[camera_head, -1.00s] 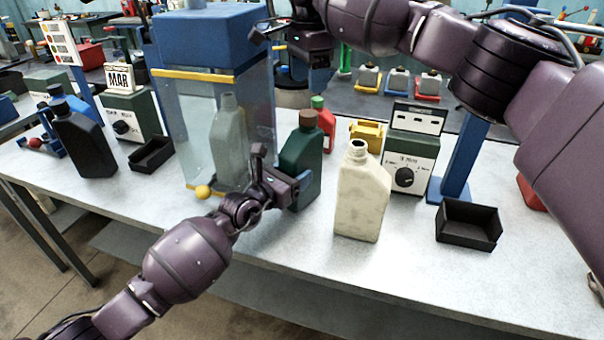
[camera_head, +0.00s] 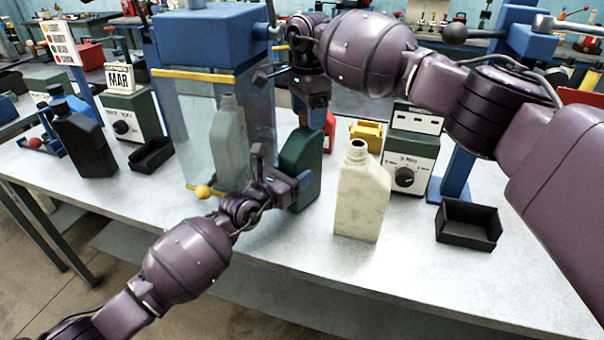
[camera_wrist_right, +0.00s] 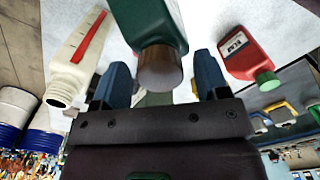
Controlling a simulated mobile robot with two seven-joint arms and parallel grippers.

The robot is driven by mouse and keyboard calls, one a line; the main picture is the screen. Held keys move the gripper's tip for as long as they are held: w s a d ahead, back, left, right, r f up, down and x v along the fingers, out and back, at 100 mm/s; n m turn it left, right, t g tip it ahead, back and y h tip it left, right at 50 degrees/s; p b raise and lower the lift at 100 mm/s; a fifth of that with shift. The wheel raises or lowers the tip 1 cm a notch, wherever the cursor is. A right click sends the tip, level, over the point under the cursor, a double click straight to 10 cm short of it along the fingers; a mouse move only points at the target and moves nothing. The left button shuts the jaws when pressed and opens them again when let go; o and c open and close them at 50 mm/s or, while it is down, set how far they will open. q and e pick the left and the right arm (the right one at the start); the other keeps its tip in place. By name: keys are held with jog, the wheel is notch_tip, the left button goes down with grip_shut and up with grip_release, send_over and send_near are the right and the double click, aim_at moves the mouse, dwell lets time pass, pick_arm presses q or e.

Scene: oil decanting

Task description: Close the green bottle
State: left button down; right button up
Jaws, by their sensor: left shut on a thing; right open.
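The green bottle (camera_head: 303,160) stands upright on the bench, its top hidden by my right gripper in the head view. My left gripper (camera_head: 292,186) is shut on its side. My right gripper (camera_head: 312,106) is open above the bottle, fingers pointing down. In the right wrist view, the brown cap (camera_wrist_right: 160,68) sits on the neck of the green bottle (camera_wrist_right: 148,22). The open fingers of my right gripper (camera_wrist_right: 161,84) are on either side of it, with gaps showing. I cannot tell how tightly the cap is seated.
An uncapped cream bottle (camera_head: 360,195) stands close on the right. A grey-green bottle (camera_head: 230,140) is in the clear-walled blue machine (camera_head: 212,40) on the left. A red bottle (camera_head: 329,130) is behind. A black tray (camera_head: 468,224) lies at the right; the front bench edge is clear.

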jog(key=shift+c, duration=0.4)
jog(key=c, duration=0.9)
jog(key=shift+m, duration=1.6)
jog(key=o, duration=1)
jog(key=shift+o, duration=0.2)
jog(key=shift+r, duration=2.25)
